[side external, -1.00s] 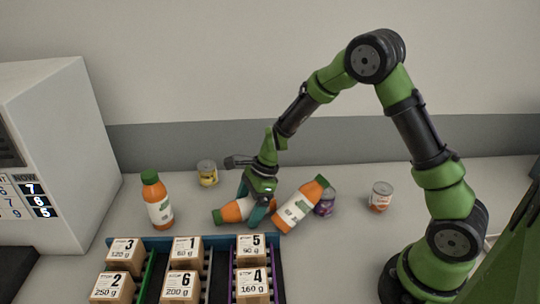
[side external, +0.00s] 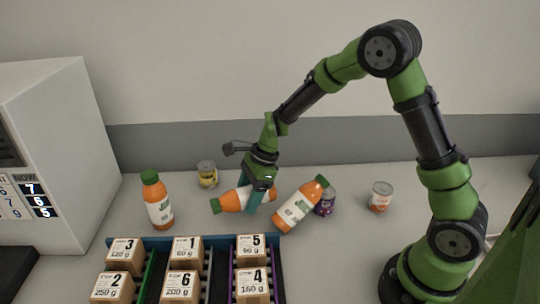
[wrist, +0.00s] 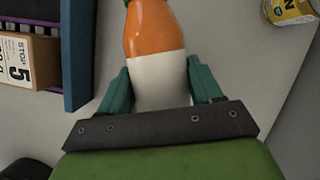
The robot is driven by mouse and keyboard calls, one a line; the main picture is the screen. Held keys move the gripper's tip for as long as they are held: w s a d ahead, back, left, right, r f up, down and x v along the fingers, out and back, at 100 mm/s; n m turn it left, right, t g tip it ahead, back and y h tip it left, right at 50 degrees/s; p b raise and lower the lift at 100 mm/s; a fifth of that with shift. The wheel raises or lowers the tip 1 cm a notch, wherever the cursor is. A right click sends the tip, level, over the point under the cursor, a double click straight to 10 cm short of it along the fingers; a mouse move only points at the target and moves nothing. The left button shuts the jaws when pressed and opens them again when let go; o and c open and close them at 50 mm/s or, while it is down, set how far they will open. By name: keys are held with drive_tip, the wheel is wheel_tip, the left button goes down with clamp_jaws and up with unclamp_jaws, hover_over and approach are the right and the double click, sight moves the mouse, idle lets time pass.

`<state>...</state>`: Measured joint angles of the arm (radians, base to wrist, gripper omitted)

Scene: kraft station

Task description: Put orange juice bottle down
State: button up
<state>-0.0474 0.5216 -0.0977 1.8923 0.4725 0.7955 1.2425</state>
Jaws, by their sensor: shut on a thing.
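My gripper (side external: 259,196) is shut on an orange juice bottle (side external: 231,201), which is tipped nearly on its side with its neck end toward the left. It seems to be held a little above the table; the gap is hard to judge. In the wrist view, the teal fingers (wrist: 160,90) clasp the white label of the held bottle (wrist: 151,38), and its lower end is hidden behind the gripper. A second orange bottle with a green cap (side external: 297,207) is tilted to the right of my gripper. A third (side external: 157,203) stands upright at the left.
A blue-rimmed rack (side external: 213,237) with several numbered boxes lies in front. A yellow can (side external: 207,174) stands behind the held bottle. A purple can (side external: 325,202) is by the tilted bottle, and another can (side external: 381,197) stands further right. A white machine (side external: 60,150) is at left.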

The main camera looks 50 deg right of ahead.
sight(241, 191)
wheel_tip(241, 191, up, 5)
drive_tip(key=shift+r, duration=0.55)
drive_tip(key=shift+s+a+r+n, duration=0.1)
drive_tip(key=shift+r+n, duration=0.15)
drive_tip(key=shift+n, duration=0.15)
drive_tip(key=n, duration=0.1)
drive_tip(key=s+n+g, duration=0.1)
drive_tip(key=shift+s+r+n, duration=0.1)
drive_tip(key=shift+r+n, duration=0.1)
drive_tip(key=shift+n, duration=0.2)
drive_tip(key=s+d+r+n+g+h, duration=0.5)
drive_tip(key=r+n, duration=0.3)
drive_tip(key=n, duration=1.1)
drive_tip(key=s+a+f+m+y, duration=0.1)
drive_tip(key=s+f+m, duration=0.2)
drive_tip(key=s+f, duration=0.1)
drive_tip(key=s+a+f+m+y, duration=0.1)
drive_tip(key=s+a+f+m, duration=0.1)
drive_tip(key=s+f, duration=0.3)
drive_tip(key=s+a+f+m+y, duration=0.1)
drive_tip(key=s+f+m+y, duration=0.1)
drive_tip(key=s+f, duration=0.3)
drive_tip(key=shift+s+a+m+t, duration=0.2)
drive_tip(key=shift+m+t, duration=0.2)
drive_tip(key=shift+m, duration=0.4)
drive_tip(key=shift+f, duration=2.25)
